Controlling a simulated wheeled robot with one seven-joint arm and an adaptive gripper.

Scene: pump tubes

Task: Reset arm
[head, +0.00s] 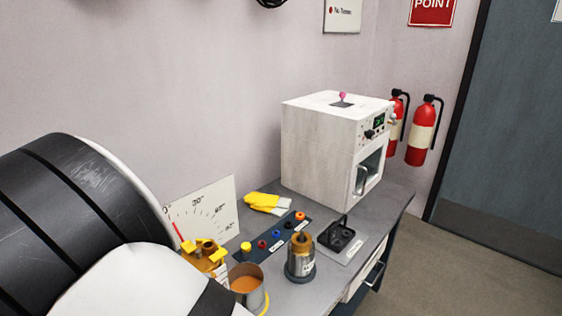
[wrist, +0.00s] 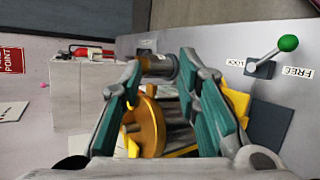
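My gripper (wrist: 165,68) shows in the wrist view with its two teal-padded fingers spread apart, so it is open. Nothing is clearly held. A metal cylinder (wrist: 160,66) shows farther out, near the fingertips. In the head view my arm fills the lower left, and my gripper is not visible. There the metal cup (head: 247,284) and the steel cylinder with a brass top (head: 301,257) stand upright on the bench.
The bench (head: 379,207) also carries a white machine (head: 320,150), yellow gloves (head: 269,203), a gauge board (head: 212,215), a strip of coloured knobs (head: 270,240) and a black fixture (head: 341,238). A green-ball lever (wrist: 288,43) stands between LOCK and FREE labels. Fire extinguishers (head: 424,132) hang behind.

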